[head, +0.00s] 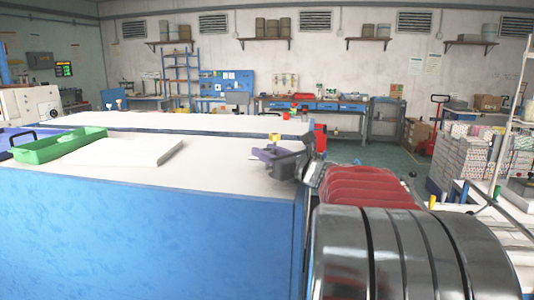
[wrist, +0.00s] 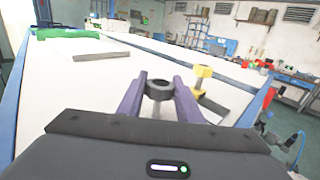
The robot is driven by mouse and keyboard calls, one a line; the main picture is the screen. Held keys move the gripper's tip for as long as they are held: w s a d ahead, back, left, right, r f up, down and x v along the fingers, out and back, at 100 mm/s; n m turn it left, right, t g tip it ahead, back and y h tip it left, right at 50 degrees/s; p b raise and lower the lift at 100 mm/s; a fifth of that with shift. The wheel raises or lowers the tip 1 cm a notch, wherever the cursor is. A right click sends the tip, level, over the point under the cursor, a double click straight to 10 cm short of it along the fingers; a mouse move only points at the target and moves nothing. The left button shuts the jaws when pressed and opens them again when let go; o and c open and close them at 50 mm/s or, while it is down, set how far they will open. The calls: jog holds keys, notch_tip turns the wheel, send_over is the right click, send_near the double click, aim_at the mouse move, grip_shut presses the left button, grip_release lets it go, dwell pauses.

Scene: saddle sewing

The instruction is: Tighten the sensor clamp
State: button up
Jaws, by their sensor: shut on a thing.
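My gripper (wrist: 158,96) has two purple fingers, shut on a dark ring-shaped piece (wrist: 158,89) between their tips in the wrist view. I cannot tell for sure whether this piece is the sensor clamp's knob. A yellow knob (wrist: 203,72) stands just right of the fingers, with a dark flat bar beside it. In the head view my gripper (head: 267,153) is over the right end of the white tabletop (head: 220,178), and the yellow knob (head: 275,137) shows just behind it. The held piece is hard to make out there.
A green tray (head: 60,144) and a flat white block (head: 125,152) lie on the left of the white top. The middle of the top is clear. A red thing (head: 320,137) is beyond its right end. Stacked boxes (head: 465,158) stand at the right.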

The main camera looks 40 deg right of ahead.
jog(key=shift+a+m+g+h, duration=0.1)
jog(key=shift+m+g+h, duration=0.2)
jog(key=shift+m+h, duration=1)
jog(key=shift+m+g+h, duration=0.8)
jog(key=shift+m+h, duration=0.1)
jog(key=shift+h, duration=1.1)
jog(key=o, duration=1)
jog(key=shift+o, duration=0.2)
